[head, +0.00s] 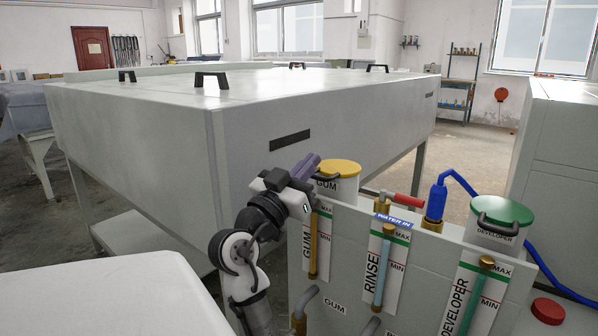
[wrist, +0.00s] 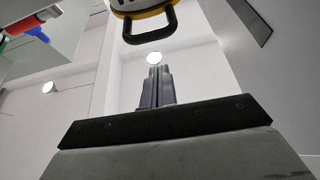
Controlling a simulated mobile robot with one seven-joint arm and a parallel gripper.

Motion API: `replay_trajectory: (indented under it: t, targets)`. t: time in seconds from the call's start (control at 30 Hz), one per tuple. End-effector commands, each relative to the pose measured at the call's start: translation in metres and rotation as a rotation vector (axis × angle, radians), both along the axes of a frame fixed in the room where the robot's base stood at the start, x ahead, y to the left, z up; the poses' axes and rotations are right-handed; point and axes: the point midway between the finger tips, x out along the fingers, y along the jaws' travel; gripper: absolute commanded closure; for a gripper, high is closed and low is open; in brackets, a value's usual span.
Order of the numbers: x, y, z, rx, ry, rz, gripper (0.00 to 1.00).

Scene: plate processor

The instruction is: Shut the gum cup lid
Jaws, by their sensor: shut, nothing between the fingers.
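The gum cup (head: 338,187) is white with "GUM" on its side and a black handle at its front left. Its yellow lid (head: 340,167) looks level on top of the cup; I cannot tell whether a small gap is left. My gripper (head: 311,160) is shut and empty, just left of the cup at about lid height. In the wrist view, my gripper's fingertips (wrist: 158,72) are together, pointing toward the black handle (wrist: 150,27). A gap shows between them and the handle. A yellow edge of the lid (wrist: 150,12) shows at the top, the rest cut off.
The plate processor panel (head: 345,240) stands below the cup, with GUM, RINSE and DEVELOPER gauges. A red-handled valve (head: 403,199) and blue hose fitting (head: 437,200) stand right of the cup. The developer cup (head: 495,235) has a green lid. A large grey machine (head: 300,110) stands behind.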

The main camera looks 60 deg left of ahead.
Motion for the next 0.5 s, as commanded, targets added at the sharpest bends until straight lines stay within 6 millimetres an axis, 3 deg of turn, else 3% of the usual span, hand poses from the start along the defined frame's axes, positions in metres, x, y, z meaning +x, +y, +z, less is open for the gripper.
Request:
replay_trajectory:
  t: [0.03,0.1,0.2,0.5]
  targets:
    - [0.006,-0.002,0.012,0.001,-0.001,-0.003,1.0]
    - [-0.009,-0.005,-0.008,0.001,-0.002,0.004,1.0]
    - [-0.03,-0.011,-0.021,0.002,-0.002,0.005,1.0]
    - [-0.071,-0.025,-0.041,0.002,-0.001,0.002,1.0]
